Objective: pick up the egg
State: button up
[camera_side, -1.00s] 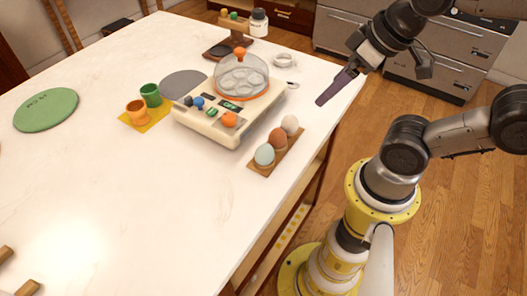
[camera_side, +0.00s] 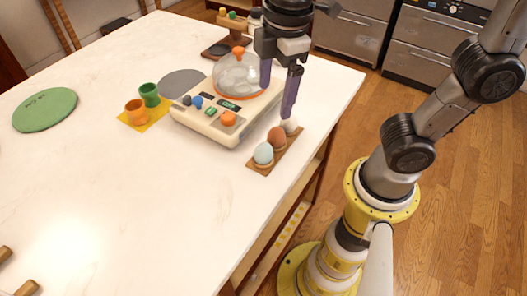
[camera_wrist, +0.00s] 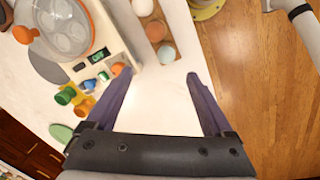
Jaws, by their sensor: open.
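A wooden holder (camera_side: 258,170) near the table's right edge carries three eggs in a row. They are a pale blue egg (camera_side: 263,153) at the front, a brown egg (camera_side: 277,137) in the middle and a white egg (camera_side: 290,126) at the back. My gripper (camera_side: 277,100) is open and empty, pointing down above the holder; one finger partly covers the white egg in the side view. In the wrist view the pale blue egg (camera_wrist: 166,54) lies just beyond the space between my fingertips (camera_wrist: 160,74), with the brown egg (camera_wrist: 156,31) and white egg (camera_wrist: 143,7) farther up.
An egg cooker (camera_side: 205,124) with a clear dome (camera_side: 238,72) stands close left of the holder. Orange (camera_side: 136,113) and green (camera_side: 149,95) cups stand on a yellow mat. A green round mat (camera_side: 45,110) lies far left. The table's front is mostly clear.

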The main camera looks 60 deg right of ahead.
aim_at(265, 146)
jog(key=shift+n, duration=0.4)
jog(key=f, duration=0.3)
jog(key=a+f, duration=0.1)
jog(key=f, duration=0.5)
jog(key=shift+w+a, duration=0.15)
jog(key=shift+a, duration=0.15)
jog(key=shift+w+f, duration=0.2)
jog(key=shift+f, duration=1.3)
jog(key=shift+w+f, duration=0.2)
jog(key=shift+f, duration=1.25)
jog(key=c, duration=0.8)
